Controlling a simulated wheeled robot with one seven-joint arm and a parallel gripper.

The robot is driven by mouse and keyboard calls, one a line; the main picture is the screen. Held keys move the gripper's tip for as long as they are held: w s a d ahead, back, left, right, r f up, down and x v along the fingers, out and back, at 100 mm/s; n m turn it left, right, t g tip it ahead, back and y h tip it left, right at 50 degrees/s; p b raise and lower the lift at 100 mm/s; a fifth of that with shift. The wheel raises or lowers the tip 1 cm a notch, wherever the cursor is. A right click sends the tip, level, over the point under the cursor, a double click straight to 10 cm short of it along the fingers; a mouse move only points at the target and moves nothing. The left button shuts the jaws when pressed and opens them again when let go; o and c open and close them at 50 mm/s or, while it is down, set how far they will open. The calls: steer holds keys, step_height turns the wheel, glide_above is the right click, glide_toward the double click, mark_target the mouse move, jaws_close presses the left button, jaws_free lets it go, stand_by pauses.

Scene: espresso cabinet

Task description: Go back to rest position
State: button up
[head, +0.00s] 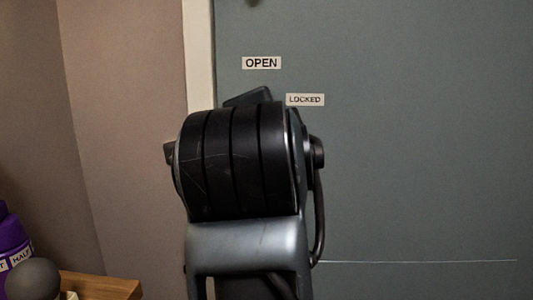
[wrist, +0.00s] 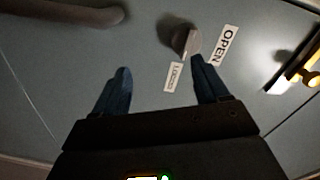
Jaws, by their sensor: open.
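My gripper (wrist: 160,78) is open and empty in the wrist view, its two dark fingers spread apart in front of a grey-green panel (wrist: 60,60). A round knob (wrist: 186,41) on that panel shows beyond and between the fingertips, close to the right one; I cannot tell the exact gap. Labels reading OPEN (wrist: 225,45) and LOCKED (wrist: 174,77) sit beside the knob. In the head view my arm stands in front of the panel (head: 430,180) and hides the knob and my gripper. The OPEN label (head: 261,63) and LOCKED label (head: 305,99) show above my arm.
A dark rounded bar (wrist: 75,13) is at the top left of the wrist view. A bright metallic fitting (wrist: 295,75) is at the right. In the head view, a purple item (head: 12,238) and a wooden surface (head: 100,287) are at the lower left. The panel's right side is clear.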

steer(key=s+d+f+n+y+p, duration=0.1)
steer(key=s+d+f+n+p, duration=0.3)
steer(key=f, duration=0.6)
steer(key=s+d+f+n+y+b, duration=0.1)
steer(key=s+d+f+n, duration=0.1)
steer(key=d+f+n, duration=0.45)
steer(key=s+d+f+n+g+p, duration=0.1)
steer(key=s+d+f, duration=0.2)
steer(key=s+f, duration=0.25)
steer(key=s+d+f+n+p, duration=0.2)
steer(key=s+d+f, duration=0.25)
steer(key=s, duration=0.25)
steer(key=s+d+r+p, duration=0.1)
steer(key=s+d, duration=0.1)
steer(key=s, duration=1.1)
steer(key=s+d+r+g+h+p, duration=0.1)
steer(key=s+d+p, duration=0.1)
steer(key=s, duration=1)
steer(key=shift+s+r+n+g, duration=0.25)
steer(key=shift+s+n+g, duration=0.05)
steer(key=shift+s+n, duration=0.15)
